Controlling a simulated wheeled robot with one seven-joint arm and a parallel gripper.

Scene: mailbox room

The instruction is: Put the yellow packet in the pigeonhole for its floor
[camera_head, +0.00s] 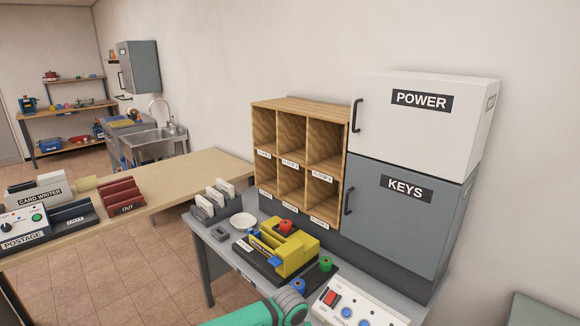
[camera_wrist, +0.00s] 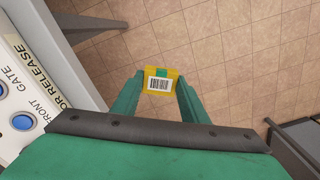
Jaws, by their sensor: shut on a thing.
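The yellow packet (camera_wrist: 150,91) is between the fingertips of my gripper (camera_wrist: 160,80) in the wrist view. It carries a white barcode label and a small green patch; I can read no floor on it. My gripper is shut on it, above open tiled floor. The head view shows only part of my green arm at the bottom, with neither gripper nor packet visible. The wooden pigeonhole unit (camera_head: 345,111) stands against the wall in the head view, with two rows of three compartments. They look empty, and their small labels are too blurred to read surely.
Right of the pigeonholes are a white POWER cabinet (camera_head: 425,130) and a grey KEYS cabinet (camera_head: 410,222). Below them, a grey desk (camera_head: 222,253) holds a yellow-and-black device (camera_head: 296,254), a white dish (camera_head: 243,220) and a button panel (camera_head: 352,303). A wooden counter (camera_head: 180,182) is at left.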

